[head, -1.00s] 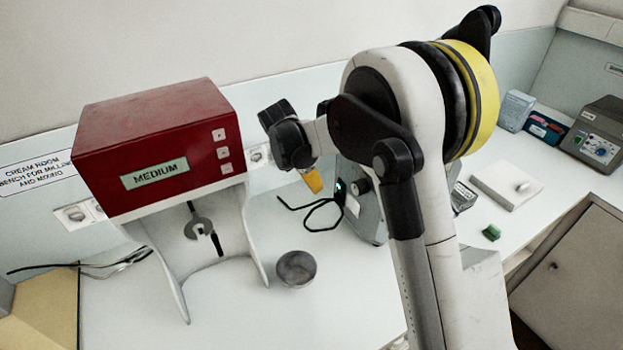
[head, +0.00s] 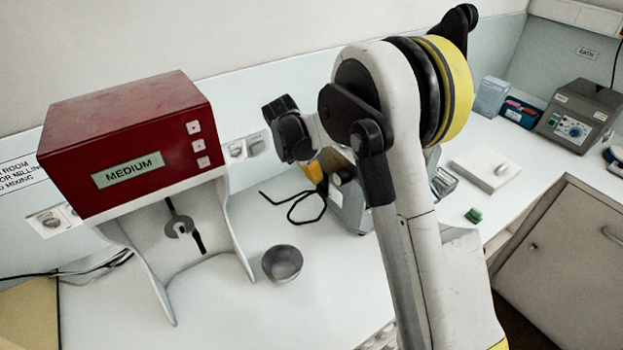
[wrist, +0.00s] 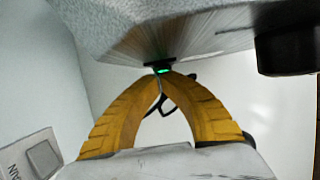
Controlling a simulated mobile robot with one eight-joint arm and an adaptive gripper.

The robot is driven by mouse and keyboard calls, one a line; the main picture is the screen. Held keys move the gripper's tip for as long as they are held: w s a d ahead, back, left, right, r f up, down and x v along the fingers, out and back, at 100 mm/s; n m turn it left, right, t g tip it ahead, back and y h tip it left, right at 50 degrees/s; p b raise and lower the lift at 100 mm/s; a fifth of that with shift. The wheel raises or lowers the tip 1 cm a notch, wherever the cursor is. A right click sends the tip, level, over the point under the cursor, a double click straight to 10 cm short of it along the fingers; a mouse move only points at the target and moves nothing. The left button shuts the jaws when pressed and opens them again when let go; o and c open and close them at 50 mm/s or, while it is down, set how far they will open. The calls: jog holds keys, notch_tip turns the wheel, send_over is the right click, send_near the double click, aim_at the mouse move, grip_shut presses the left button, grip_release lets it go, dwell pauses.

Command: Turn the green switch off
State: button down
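The green switch (wrist: 162,70) glows in a dark mount on a grey machine (wrist: 190,30) in the wrist view. My gripper (wrist: 160,77) has two yellow curved fingers whose tips meet, with nothing seen between them. The tips lie right at the lower edge of the switch; I cannot tell if they touch it. In the head view my gripper (head: 318,180) shows as a small yellow patch at the left side of the grey machine (head: 352,212), partly behind my wrist. The switch is hidden there.
A red mixer marked MEDIUM (head: 128,170) stands at the left, with a grey bowl (head: 282,263) beside it. A black cable (head: 293,208) loops by the grey machine. A green block (head: 474,215) and a white plate (head: 478,172) lie to the right.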

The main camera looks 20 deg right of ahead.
jog(key=shift+d+r+y, duration=0.1)
jog(key=shift+d+y, duration=0.2)
jog(key=shift+y, duration=0.2)
jog(key=shift+r+p, duration=0.45)
jog(key=shift+r, duration=0.35)
jog(key=shift+a, duration=0.1)
jog(key=a+p+v, duration=0.1)
jog(key=a+v, duration=0.1)
jog(key=v, duration=0.9)
jog(key=shift+s+p, duration=0.2)
jog(key=shift+p, duration=0.1)
jog(key=shift+s, duration=0.1)
